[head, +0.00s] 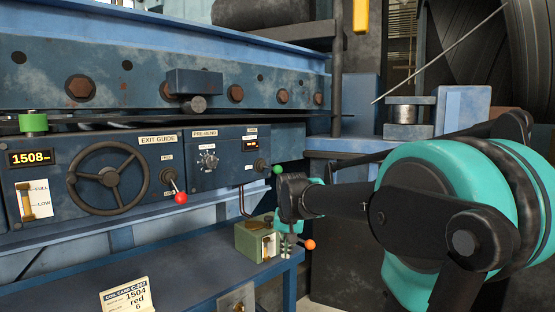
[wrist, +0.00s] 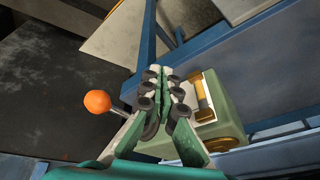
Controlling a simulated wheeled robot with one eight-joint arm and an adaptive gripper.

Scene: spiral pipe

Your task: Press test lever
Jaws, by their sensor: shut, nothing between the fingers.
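A lever with an orange ball (head: 308,244) sticks out to the right of a small green box (head: 258,240) on the blue bench's right end; I read no label naming it the test lever. My gripper (head: 287,250) points down just in front of the box's right side, fingers shut and empty. In the wrist view the orange ball (wrist: 97,103) is left of my gripper (wrist: 166,76), on a thin metal rod. The rod's inner end is hidden behind the fingers. The green box (wrist: 222,115) is right of the fingers. Whether the fingers touch either is unclear.
The panel behind has a handwheel (head: 107,178), a red-ball lever (head: 181,197) and a green-ball lever (head: 277,169). A label card (head: 127,296) stands on the blue bench (head: 190,250), otherwise mostly clear in front. Dark floor (wrist: 50,85) shows left in the wrist view.

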